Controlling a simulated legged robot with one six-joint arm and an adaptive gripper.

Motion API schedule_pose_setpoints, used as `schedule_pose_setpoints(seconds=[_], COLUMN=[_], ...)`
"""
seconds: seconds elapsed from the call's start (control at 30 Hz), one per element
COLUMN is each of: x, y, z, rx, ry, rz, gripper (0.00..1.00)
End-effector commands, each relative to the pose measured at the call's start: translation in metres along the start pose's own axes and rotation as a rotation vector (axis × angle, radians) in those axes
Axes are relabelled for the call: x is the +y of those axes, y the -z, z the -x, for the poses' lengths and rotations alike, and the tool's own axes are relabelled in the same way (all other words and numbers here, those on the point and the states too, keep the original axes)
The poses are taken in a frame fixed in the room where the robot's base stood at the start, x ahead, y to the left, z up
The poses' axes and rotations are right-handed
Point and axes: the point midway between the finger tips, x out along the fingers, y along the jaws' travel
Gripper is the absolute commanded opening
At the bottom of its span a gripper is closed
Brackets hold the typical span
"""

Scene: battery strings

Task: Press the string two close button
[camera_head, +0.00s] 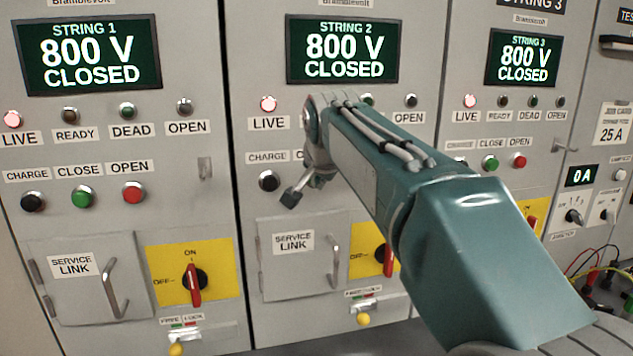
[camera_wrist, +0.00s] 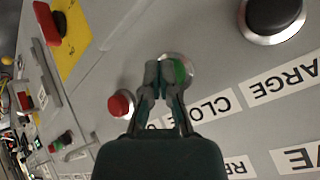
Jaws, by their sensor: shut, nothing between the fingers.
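The string 2 green close button (camera_wrist: 180,70) shows in the wrist view, partly covered by my fingertips, with its CLOSE label (camera_wrist: 208,106) below it. My gripper (camera_wrist: 162,70) is shut and empty, with its tips in front of the button's left part. I cannot tell whether they touch it. In the head view my arm hides this button. The string 2 display (camera_head: 343,51) reads 800 V CLOSED, and the red LIVE lamp (camera_head: 268,104) below it is lit.
Beside the green button are the red open button (camera_wrist: 120,105) and the black charge button (camera_wrist: 272,14). A service link door with a handle (camera_head: 334,265) and a red rotary switch (camera_head: 387,257) sit lower on the panel. String 1 and string 3 panels flank it.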

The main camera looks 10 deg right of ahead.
Motion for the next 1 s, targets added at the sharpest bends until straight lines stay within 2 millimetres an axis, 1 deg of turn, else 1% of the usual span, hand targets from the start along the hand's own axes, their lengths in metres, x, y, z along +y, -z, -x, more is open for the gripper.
schedule_pose_setpoints(seconds=[0.03,0.23,0.67,0.83,1.0], x=[-0.001,-0.002,0.004,0.004,0.011], y=[0.003,0.004,0.003,0.001,-0.007], z=[-0.001,-0.001,0.004,0.005,0.015], rx=[0.007,0.01,0.011,0.009,0.008], ry=[0.004,0.006,0.007,0.005,0.004], rz=[0.0,-0.001,-0.001,-0.001,0.0], gripper=[0.0,0.0,0.0,0.0,0.0])
